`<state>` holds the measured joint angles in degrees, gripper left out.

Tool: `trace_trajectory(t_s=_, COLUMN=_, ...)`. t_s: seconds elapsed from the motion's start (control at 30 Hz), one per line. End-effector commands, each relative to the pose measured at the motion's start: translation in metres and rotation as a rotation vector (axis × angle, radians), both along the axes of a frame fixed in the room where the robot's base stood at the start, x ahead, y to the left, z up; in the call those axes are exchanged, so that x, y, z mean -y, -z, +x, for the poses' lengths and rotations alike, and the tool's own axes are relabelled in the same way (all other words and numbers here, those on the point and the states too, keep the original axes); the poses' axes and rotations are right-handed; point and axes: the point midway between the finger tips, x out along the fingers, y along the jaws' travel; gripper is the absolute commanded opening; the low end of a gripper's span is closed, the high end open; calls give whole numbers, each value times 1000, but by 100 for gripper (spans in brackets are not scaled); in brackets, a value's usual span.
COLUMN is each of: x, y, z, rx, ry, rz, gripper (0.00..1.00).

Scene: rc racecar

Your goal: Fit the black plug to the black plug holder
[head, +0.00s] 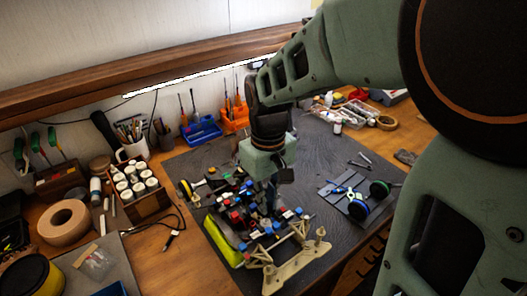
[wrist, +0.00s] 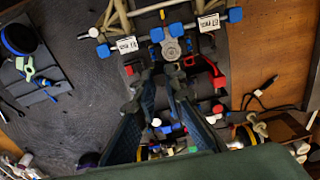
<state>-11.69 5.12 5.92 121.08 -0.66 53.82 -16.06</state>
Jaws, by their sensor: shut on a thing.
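My gripper (head: 271,197) points down over the middle of the RC car chassis (head: 272,276). In the wrist view my gripper (wrist: 157,82) has its two blue-grey fingers close together, low over the car. They are shut on a small dark piece, which I take to be the black plug; the fingers hide most of it. The black plug holder cannot be picked out among the dark parts of the car. I cannot tell whether the held piece touches the car. The car also shows in the wrist view (wrist: 174,50), with red, blue and white parts around the fingertips.
A yellow-green shell (head: 222,242) lies at the car's left. Paint jars (head: 133,184), a tape roll (head: 65,221) and a black cable (head: 172,236) are farther left.

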Motion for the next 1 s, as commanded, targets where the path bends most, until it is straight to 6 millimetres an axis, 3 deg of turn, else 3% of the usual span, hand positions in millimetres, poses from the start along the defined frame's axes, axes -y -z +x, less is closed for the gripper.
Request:
trace_trajectory(t_s=0.53, x=0, y=15, z=0, rx=-1, ry=0, rz=-1, gripper=0)
trace_trajectory(t_s=0.57, x=0, y=14, z=0, rx=-1, ry=0, rz=-1, gripper=13)
trace_trajectory(t_s=0.73, x=0, y=13, z=0, rx=0, ry=0, rz=0, gripper=31)
trace_trajectory(t_s=1.0, x=0, y=13, z=0, rx=0, ry=0, rz=0, gripper=31)
